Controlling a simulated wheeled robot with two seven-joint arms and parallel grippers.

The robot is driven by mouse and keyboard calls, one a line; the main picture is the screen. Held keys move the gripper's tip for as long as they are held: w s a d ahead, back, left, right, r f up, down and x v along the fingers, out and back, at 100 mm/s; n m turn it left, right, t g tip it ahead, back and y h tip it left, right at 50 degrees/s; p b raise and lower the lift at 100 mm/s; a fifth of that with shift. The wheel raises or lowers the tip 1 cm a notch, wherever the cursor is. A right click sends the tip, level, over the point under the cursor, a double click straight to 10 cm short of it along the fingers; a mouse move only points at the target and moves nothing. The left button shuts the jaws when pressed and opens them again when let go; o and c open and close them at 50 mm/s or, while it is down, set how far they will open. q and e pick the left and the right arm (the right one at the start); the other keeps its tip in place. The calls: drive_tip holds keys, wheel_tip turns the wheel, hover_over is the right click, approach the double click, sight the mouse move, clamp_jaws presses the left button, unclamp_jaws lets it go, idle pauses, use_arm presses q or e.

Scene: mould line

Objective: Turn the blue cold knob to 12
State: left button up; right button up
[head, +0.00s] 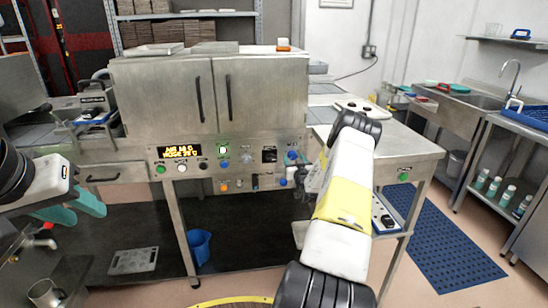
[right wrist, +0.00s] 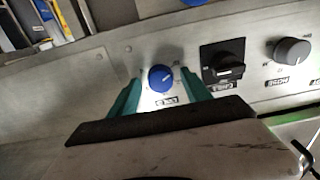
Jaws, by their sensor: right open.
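The blue cold knob (head: 292,155) is at the right end of the control row on the steel cabinet's front. In the right wrist view the blue knob (right wrist: 160,78) lies between the two teal fingers of my right gripper (right wrist: 160,82). The fingers are spread on either side of it; contact cannot be told. The knob's pointer and scale marks are too small to read. In the head view my right arm hides most of that gripper. My left gripper (head: 72,208) is at the far left, its teal fingers apart and empty, away from the panel.
A black rotary switch (right wrist: 222,62) and a grey knob (right wrist: 291,50) sit beside the blue knob. An amber display (head: 180,152) is on the panel's left. A steel side table (head: 400,145) stands right of the cabinet. A blue bucket (head: 200,245) is below.

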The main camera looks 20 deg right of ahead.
clamp_jaws()
drive_tip(key=shift+m, duration=0.3)
drive_tip(key=m, duration=0.5)
drive_tip(key=shift+m, duration=0.4)
drive_tip(key=m, duration=0.5)
drive_tip(key=shift+a, duration=0.1)
drive_tip(key=shift+m, duration=0.3)
unclamp_jaws()
